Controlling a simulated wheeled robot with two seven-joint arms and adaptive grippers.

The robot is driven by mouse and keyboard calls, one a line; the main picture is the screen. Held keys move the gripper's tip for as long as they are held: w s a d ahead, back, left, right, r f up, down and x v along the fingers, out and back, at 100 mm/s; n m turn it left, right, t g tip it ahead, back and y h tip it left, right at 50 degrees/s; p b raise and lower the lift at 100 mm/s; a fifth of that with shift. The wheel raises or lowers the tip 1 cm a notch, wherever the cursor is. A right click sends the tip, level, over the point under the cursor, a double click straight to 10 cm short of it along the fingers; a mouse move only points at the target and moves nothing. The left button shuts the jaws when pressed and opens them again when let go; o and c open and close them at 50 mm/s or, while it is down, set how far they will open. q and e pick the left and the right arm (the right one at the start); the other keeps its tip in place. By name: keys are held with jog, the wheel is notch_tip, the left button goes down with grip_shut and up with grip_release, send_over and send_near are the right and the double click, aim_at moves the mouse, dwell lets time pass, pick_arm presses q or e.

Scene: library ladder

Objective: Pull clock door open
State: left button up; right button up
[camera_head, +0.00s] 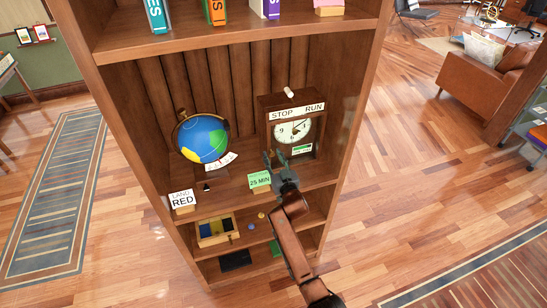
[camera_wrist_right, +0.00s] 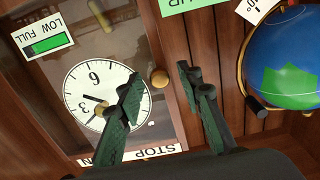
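The clock (camera_head: 293,126) is a brown wooden case on the bookcase's middle shelf, with a white dial and a "STOP RUN" plate on top. Its glazed door looks shut. The wrist view shows the dial (camera_wrist_right: 100,97) upside down and a round brass knob (camera_wrist_right: 159,77) on the door's edge. My right gripper (camera_head: 275,160) is at the lower left of the clock front. In the wrist view its two green-padded fingers (camera_wrist_right: 160,82) are apart, one on each side of the knob; contact is not visible. My left gripper is not in view.
A globe (camera_head: 202,137) stands left of the clock. A green "25 MIN" card (camera_head: 260,181) and a "LAND RED" card (camera_head: 182,199) are at the shelf's front edge. A divided wooden tray (camera_head: 215,231) is on the shelf below. Open floor lies right of the bookcase.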

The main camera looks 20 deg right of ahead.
grip_shut()
dwell(0.4)
